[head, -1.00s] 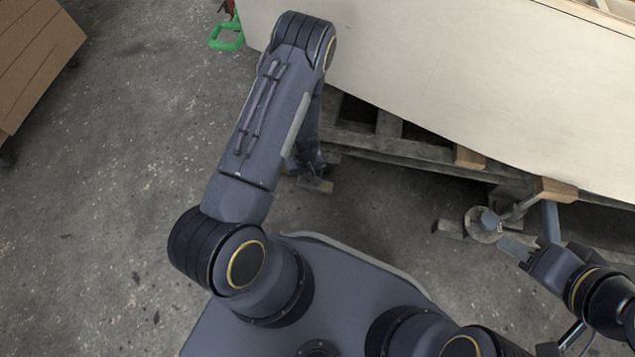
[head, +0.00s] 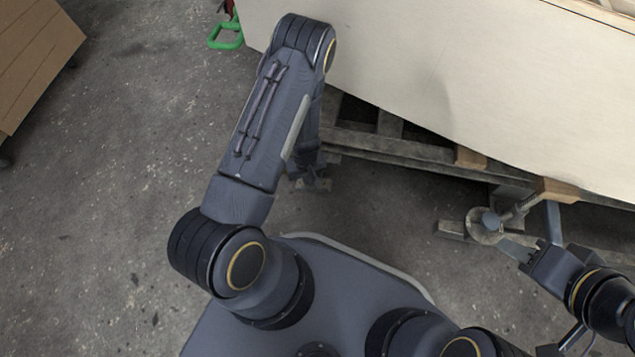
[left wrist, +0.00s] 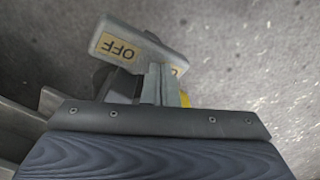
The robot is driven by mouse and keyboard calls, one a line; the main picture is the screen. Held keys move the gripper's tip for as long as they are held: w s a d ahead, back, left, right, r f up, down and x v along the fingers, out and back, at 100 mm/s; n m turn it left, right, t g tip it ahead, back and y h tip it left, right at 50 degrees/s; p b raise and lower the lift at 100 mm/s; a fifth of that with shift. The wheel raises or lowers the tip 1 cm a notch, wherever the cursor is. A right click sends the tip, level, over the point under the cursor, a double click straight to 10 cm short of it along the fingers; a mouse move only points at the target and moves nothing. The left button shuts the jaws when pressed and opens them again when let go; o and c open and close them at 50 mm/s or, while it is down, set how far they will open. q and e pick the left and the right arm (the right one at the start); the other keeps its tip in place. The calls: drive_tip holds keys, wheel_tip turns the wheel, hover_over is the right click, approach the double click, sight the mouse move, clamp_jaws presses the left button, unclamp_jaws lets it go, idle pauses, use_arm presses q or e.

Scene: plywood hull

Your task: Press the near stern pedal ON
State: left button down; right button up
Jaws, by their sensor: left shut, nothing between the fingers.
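The pedal (left wrist: 150,40) shows in the left wrist view as a grey rocker with a yellow OFF label on its left part. A second yellow label at its right is mostly hidden behind my fingers. My left gripper (left wrist: 161,75) is shut and empty, with its fingertips over or against the pedal's near edge; I cannot tell whether they touch. In the head view my left gripper (head: 312,178) is small and mostly hidden under my forearm, low by the pallet's left end. My right gripper (head: 512,247) is beside a round metal disc; its jaw opening is unclear.
The pale plywood hull (head: 440,80) rests above a wooden pallet frame (head: 400,150) with blocks. The round disc (head: 484,225) belongs to a stand at the pallet's right. A green object (head: 226,38) lies at the back left, a cardboard-coloured box (head: 35,60) at far left. The left floor is clear.

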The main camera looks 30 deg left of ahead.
use_arm(q)
wheel_tip(320, 180, up, 7)
drive_tip(key=p, duration=0.5)
drive_tip(key=shift+a+f, duration=0.15)
idle(0.4)
drive_tip(key=w+d+r+m+t+h, duration=0.1)
drive_tip(key=d+r+t+h, duration=0.1)
drive_tip(key=r, duration=1.2)
drive_tip(key=w+d+r+m+t+h, duration=0.1)
drive_tip(key=d+r+h, duration=0.1)
drive_tip(key=r, duration=1.1)
drive_tip(key=s+r+m+t, duration=0.1)
drive_tip(key=s+r+m, duration=0.2)
drive_tip(key=s+r, duration=0.55)
drive_tip(key=s+r+m+t, duration=0.2)
drive_tip(key=s+r, duration=0.4)
drive_tip(key=s, duration=0.5)
wheel_tip(320, 180, up, 34)
drive_tip(key=p, duration=3.4)
drive_tip(key=shift+w, duration=0.3)
